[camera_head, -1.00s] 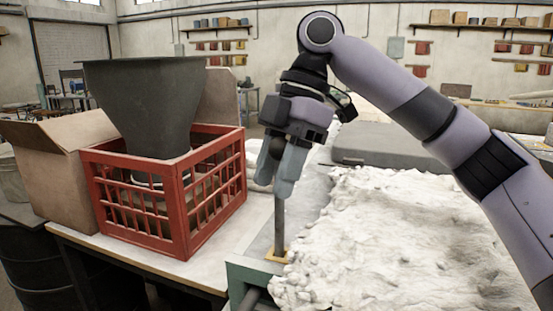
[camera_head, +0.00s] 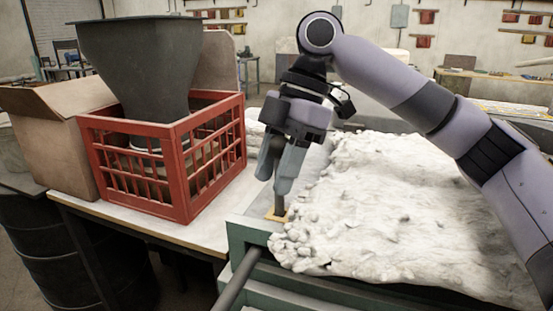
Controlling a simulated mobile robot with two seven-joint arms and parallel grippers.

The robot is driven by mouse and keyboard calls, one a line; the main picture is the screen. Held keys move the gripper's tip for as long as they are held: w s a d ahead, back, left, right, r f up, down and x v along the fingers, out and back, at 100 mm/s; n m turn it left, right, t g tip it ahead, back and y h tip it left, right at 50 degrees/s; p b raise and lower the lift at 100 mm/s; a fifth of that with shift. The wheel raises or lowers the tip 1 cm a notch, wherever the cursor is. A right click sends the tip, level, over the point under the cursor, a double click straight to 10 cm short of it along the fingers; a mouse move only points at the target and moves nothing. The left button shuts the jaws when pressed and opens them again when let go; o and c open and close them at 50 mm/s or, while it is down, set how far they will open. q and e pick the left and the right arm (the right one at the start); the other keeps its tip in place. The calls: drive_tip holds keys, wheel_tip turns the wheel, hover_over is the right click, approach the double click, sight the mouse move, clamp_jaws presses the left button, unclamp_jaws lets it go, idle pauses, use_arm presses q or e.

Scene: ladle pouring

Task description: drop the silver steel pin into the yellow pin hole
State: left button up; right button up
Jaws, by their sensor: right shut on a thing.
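My right gripper (camera_head: 276,174) points down and is shut on the silver steel pin (camera_head: 280,205). The pin is a grey rod standing about upright below the fingers; only a short length shows. Its lower end meets the yellow pin hole (camera_head: 270,215), a small yellow-framed piece on the green metal frame (camera_head: 240,236). The hole's opening is hidden, so I cannot see how deep the pin sits. My left gripper is not in view.
A red crate (camera_head: 180,125) holding a dark grey hopper (camera_head: 140,70) stands left of the gripper, beside a cardboard box (camera_head: 50,145). A rough white mass (camera_head: 400,225) fills the frame's right side. A dark rod (camera_head: 238,280) runs along the front.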

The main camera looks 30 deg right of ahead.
drive_tip(key=shift+f, duration=1.2)
drive_tip(key=o, duration=1.2)
drive_tip(key=shift+c, duration=0.2)
drive_tip(key=v, duration=0.7)
